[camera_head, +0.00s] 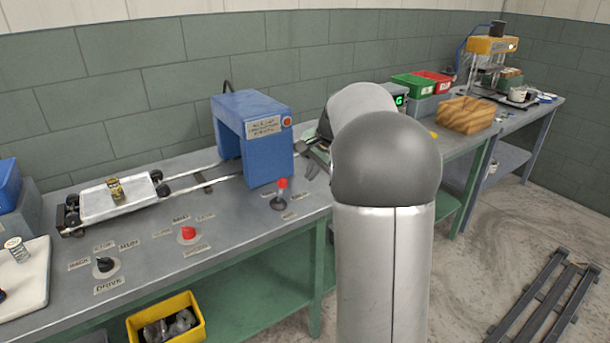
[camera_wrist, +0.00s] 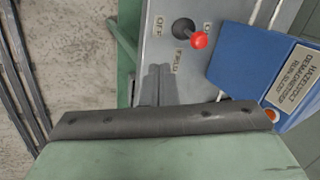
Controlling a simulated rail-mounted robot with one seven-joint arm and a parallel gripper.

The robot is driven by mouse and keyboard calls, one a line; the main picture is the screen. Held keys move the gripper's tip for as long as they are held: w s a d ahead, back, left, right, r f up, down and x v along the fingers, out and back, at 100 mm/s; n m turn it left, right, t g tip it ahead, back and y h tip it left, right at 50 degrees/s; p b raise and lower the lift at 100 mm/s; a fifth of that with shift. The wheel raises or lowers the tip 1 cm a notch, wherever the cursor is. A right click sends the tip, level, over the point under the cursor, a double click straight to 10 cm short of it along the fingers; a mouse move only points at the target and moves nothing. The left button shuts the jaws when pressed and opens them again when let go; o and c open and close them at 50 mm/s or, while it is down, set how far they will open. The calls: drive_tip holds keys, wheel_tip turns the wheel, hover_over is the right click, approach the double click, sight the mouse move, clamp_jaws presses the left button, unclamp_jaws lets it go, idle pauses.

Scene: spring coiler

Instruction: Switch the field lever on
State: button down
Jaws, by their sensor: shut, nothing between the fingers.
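The field lever (camera_head: 282,185) stands on the grey bench just in front of the blue housing, with small labels around its dark base. In the wrist view the lever's red knob (camera_wrist: 199,40) leans to the lower right of its base, away from the OFF label (camera_wrist: 158,25). A label partly hidden by the knob lies on that right side, and a FIELD label (camera_wrist: 178,61) lies below. My gripper (camera_head: 313,160) is shut and empty, right of the lever and apart from it. My arm hides much of it in the head view.
The blue housing (camera_head: 253,138) rises close behind the lever and straddles rails. Another red-knobbed control (camera_head: 188,233) and a black drive knob (camera_head: 104,265) are to the left. A cart (camera_head: 118,197) stands on the rails. Bench space around the lever is clear.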

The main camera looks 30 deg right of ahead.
drive_tip(key=w+a+f, duration=0.2)
drive_tip(key=w+f, duration=0.5)
drive_tip(key=shift+w+a+p, duration=0.15)
drive_tip(key=shift+p, duration=0.2)
